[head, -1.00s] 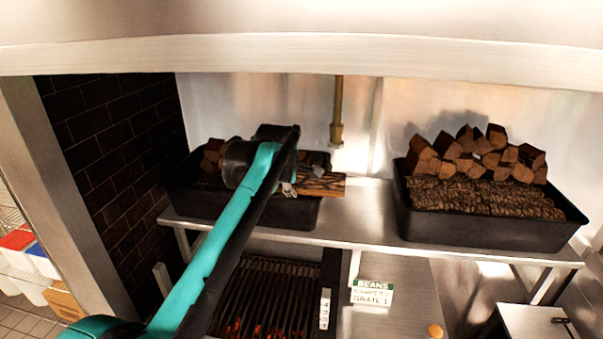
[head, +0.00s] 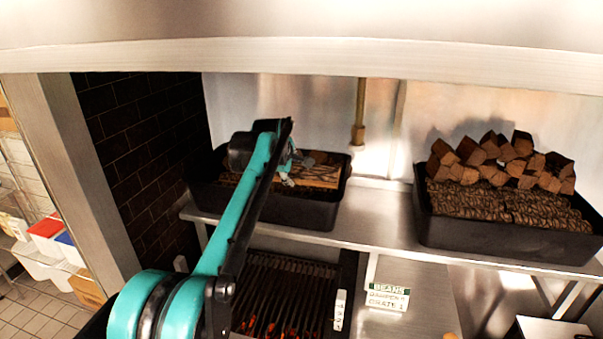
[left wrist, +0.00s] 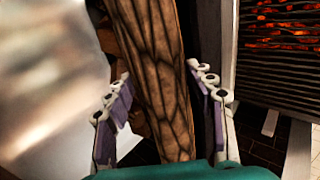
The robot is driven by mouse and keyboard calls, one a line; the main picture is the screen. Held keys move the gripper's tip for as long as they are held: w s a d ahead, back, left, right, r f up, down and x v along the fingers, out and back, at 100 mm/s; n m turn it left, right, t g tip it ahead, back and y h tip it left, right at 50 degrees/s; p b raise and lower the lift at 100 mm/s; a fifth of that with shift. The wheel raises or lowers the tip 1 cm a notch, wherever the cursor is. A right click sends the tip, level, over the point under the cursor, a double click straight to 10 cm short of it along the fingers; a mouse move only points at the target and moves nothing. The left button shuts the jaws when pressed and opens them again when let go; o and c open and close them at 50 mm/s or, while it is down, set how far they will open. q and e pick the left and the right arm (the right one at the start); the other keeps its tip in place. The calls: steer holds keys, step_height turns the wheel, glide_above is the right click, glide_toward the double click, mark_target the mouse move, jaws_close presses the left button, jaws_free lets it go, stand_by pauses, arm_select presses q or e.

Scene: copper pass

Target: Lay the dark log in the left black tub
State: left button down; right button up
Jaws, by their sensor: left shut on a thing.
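The left black tub (head: 300,211) stands on the steel shelf at the back left. My left gripper (head: 287,176) is over this tub, its fingers closed around the dark log (head: 316,186). In the head view the log lies within the tub's outline, its pale grained side showing; my arm hides part of it and the tub's left contents. Whether the log touches what lies below, I cannot tell. In the left wrist view the log (left wrist: 155,70), with dark cracked bark, runs lengthwise between the two fingers of my left gripper (left wrist: 160,100). My right gripper is not in view.
A second black tub (head: 500,238) on the right holds bark logs and a pile of split wood (head: 500,158). A grill with glowing coals (head: 285,295) lies below the shelf (head: 380,215). A brass pipe (head: 359,125) stands behind, between the tubs.

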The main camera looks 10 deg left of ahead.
arm_select(q)
steer(key=w+a, duration=0.1)
steer(key=a, duration=0.1)
steer(key=w+a+p, duration=0.1)
steer(key=w+a, duration=0.1)
steer(key=shift+f, duration=0.2)
steer(key=w+a+f+p, duration=0.1)
steer(key=w+a+f, duration=0.3)
steer(key=shift+a, duration=0.35)
steer(key=shift+c, duration=2.4)
jaws_free()
steer(key=shift+s+r, duration=0.1)
